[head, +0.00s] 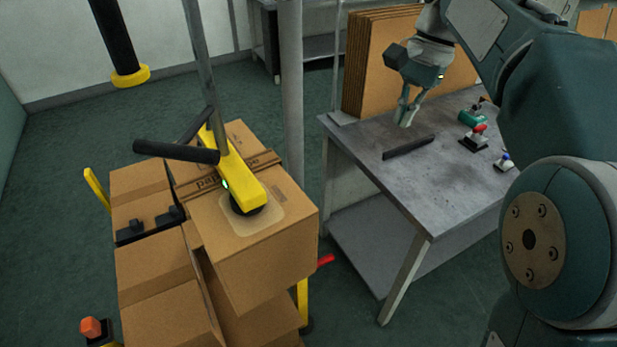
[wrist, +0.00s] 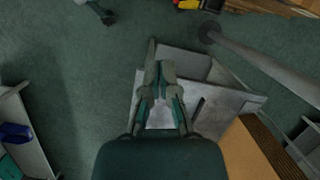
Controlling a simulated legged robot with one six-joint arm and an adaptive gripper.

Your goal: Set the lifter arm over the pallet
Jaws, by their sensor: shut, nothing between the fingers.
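The yellow lifter head (head: 232,178) sits over a cardboard box at the top of the stack (head: 245,235), with its black round pad at the box top. A black handle bar (head: 175,152) sticks out to its left and a grey tube rises from it. The pallet cannot be made out; the stacked boxes fill that place. My gripper (head: 404,118) is shut and empty above the grey table, to the right of the lifter and apart from it. In the wrist view my gripper (wrist: 160,85) points over the table, and a bit of yellow (wrist: 188,4) shows at the top edge.
The grey table (head: 400,185) holds a black bar (head: 408,147), a green tool (head: 472,117) and small knobbed parts. Flat cardboard sheets (head: 375,60) stand behind it. A grey post (head: 291,100) rises between stack and table. A black tube (head: 113,35) hangs at upper left. Green floor is free at left.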

